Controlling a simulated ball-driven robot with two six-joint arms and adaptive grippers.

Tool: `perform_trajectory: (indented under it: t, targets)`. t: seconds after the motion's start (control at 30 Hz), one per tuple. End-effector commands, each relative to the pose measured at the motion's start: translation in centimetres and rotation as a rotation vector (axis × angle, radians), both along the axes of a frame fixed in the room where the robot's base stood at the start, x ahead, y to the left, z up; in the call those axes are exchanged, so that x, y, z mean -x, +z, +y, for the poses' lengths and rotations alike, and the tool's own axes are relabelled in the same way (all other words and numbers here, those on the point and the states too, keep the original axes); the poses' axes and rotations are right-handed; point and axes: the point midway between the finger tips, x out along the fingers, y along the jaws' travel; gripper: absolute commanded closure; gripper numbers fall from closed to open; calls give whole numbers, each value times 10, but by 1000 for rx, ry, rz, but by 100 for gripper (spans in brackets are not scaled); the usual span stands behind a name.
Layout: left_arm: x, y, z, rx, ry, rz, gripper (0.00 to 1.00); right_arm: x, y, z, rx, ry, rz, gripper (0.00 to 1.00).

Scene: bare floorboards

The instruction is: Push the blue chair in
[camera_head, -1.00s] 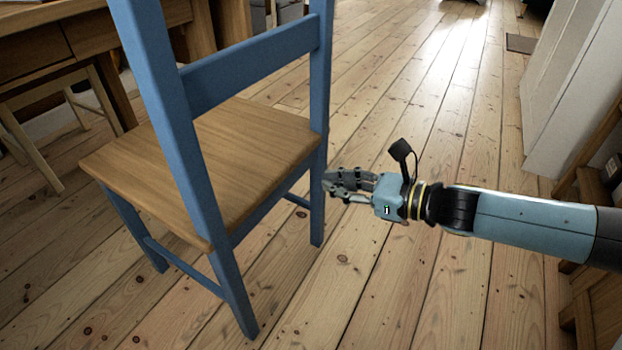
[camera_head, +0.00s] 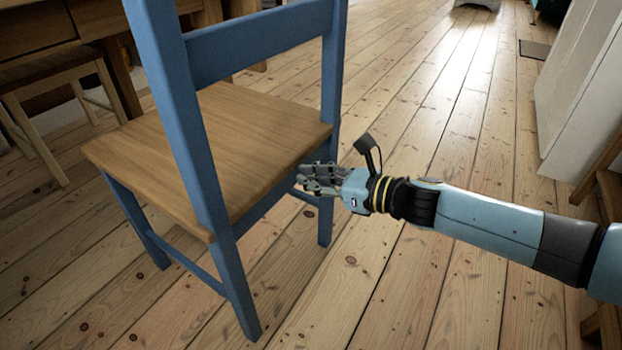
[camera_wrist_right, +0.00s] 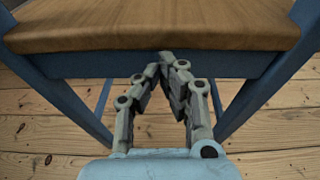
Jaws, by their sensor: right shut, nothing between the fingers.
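The blue chair (camera_head: 235,255) has a blue frame and a wooden seat (camera_head: 225,140). It stands upright on the floor in the left half of the head view, its backrest nearest me and its top cut off. My left gripper is not in view.
A wooden table (camera_head: 40,32) stands at the top left, with a wooden stool (camera_head: 62,88) beside it. A white cabinet (camera_head: 585,90) and wooden furniture (camera_head: 606,190) stand at the right. Floorboards (camera_head: 440,110) are clear between chair and cabinet.

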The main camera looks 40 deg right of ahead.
Motion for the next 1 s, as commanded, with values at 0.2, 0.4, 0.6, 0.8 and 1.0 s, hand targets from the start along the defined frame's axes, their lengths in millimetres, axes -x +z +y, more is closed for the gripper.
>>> perform_trajectory:
  t: [0.2, 0.4, 0.6, 0.8, 1.0]
  targets:
    - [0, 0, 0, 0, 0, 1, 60, -1, 0, 0, 0, 0, -1, 100]
    - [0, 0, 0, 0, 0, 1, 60, -11, 1, 5, -1, 0, -3, 100]
    - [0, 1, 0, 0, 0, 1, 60, -23, 2, 10, -3, 1, -4, 100]
    - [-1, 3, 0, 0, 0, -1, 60, -35, 3, 14, -2, 0, -7, 100]
    - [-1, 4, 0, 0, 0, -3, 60, -47, 4, 19, -3, 0, -7, 100]
